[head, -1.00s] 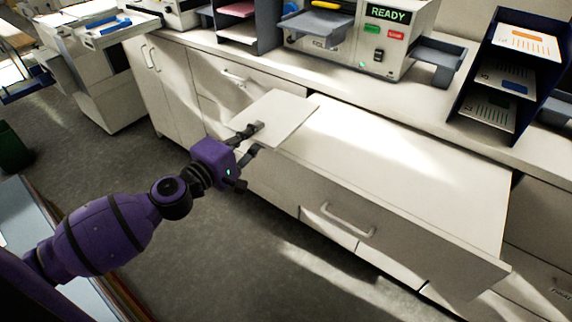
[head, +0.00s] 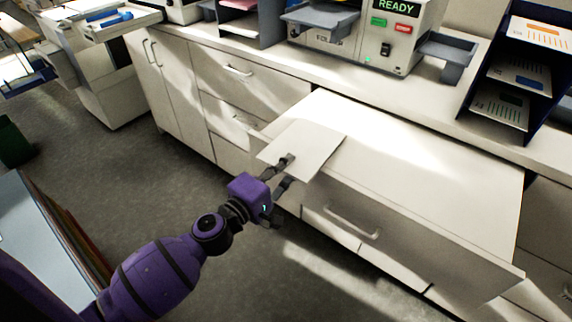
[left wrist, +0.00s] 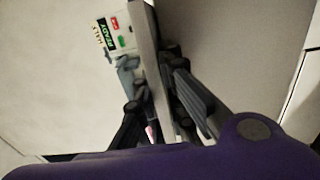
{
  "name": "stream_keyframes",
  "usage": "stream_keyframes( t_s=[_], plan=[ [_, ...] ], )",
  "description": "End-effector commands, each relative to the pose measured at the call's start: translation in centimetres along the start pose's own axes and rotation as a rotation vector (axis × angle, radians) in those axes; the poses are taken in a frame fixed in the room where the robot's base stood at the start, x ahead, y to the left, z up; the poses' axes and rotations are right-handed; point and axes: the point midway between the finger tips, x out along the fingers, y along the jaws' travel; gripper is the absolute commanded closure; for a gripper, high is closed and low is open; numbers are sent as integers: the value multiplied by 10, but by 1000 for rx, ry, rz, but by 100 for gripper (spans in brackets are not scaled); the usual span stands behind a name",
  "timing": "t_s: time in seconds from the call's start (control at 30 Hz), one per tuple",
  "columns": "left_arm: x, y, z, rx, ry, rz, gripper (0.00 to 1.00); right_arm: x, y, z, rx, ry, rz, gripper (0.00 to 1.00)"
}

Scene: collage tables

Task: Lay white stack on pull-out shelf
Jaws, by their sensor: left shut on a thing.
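The white stack (head: 312,147) is a thin flat sheet-like pile at the left end of the pull-out shelf (head: 430,165). My left gripper (head: 286,172) is shut on its near edge. In the left wrist view the stack (left wrist: 150,50) shows edge-on between the two dark fingers (left wrist: 165,105). The stack overlaps the shelf's left front corner in the head view; whether it touches the surface I cannot tell. The shelf is pulled out from the counter and its top is bare. My right gripper is not in view.
A folding machine (head: 370,35) with a READY display stands on the counter behind the shelf. A dark tray rack (head: 510,75) with printed sheets is at the right. Drawers with handles (head: 237,70) are at the left. The shelf's middle and right are clear.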

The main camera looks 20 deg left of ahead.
Motion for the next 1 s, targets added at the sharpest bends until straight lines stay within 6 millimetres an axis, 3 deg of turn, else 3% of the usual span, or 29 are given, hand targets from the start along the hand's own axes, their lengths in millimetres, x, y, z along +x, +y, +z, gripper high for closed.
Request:
stream_keyframes(
  t_s=[0.2,0.23,0.37,0.73,0.87,1.0],
  plan=[
    [0,-4,0,-2,0,1,100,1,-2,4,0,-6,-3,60],
    [0,-4,0,-2,0,-1,88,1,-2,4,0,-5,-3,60],
    [0,-3,0,-1,0,0,72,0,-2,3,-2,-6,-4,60],
    [0,4,0,1,0,3,72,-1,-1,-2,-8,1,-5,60],
    [-18,0,0,0,2,-2,72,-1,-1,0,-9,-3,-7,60],
    [-49,-2,0,-3,2,-5,72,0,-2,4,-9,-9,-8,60]
  ],
)
